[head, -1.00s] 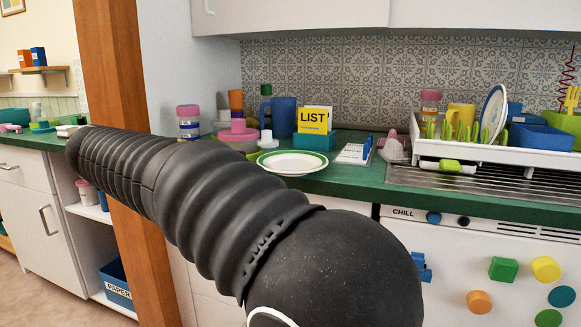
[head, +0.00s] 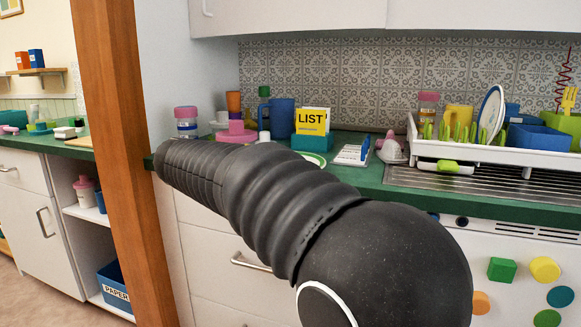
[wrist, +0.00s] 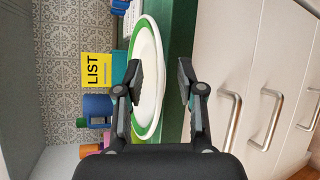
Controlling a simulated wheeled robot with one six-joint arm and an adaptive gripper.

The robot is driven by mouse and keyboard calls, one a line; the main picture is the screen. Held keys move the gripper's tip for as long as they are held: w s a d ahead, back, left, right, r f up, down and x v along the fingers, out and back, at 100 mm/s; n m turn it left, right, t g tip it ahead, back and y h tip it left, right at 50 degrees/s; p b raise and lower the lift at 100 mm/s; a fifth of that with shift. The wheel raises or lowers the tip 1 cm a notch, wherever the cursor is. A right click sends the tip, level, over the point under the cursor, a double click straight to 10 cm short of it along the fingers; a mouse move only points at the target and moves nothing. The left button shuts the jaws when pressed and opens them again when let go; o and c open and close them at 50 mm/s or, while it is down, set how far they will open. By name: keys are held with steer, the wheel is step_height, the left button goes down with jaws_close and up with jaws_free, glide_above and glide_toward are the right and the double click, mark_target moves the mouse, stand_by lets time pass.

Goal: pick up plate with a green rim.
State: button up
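The white plate with a green rim (wrist: 149,45) lies on the green counter in the wrist view, which shows the scene turned on its side. In the head view only a sliver of the plate (head: 314,159) shows; my arm hides the rest. My gripper (wrist: 160,72) is open and empty. In the wrist view one finger is over the plate and the other is beyond its rim, toward the counter's front edge. The plate's near rim appears between the fingers; I cannot tell how far above it they are. The gripper is hidden in the head view.
Behind the plate stand a yellow LIST card (head: 312,121) in a teal holder, a blue mug (head: 282,118) and a pink item (head: 237,133). A white keypad-like item (head: 353,154) and a white dish rack (head: 480,150) are to the right. A wooden post (head: 118,150) rises at left.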

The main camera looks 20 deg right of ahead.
steer(key=shift+w+d+f, duration=0.2)
steer(key=shift+d, duration=0.25)
jaws_close()
steer(key=shift+r, duration=0.5)
step_height(320, 180, up, 4)
steer(key=shift+s+d+f, duration=0.1)
steer(key=shift+f, duration=0.1)
steer(key=s+d+r, duration=0.6)
steer(key=s+d, duration=0.1)
steer(key=d, duration=0.1)
steer(key=shift+s+d+r, duration=0.15)
steer(key=shift+s+r, duration=0.1)
steer(key=shift+s, duration=0.15)
steer(key=c, duration=0.7)
jaws_free()
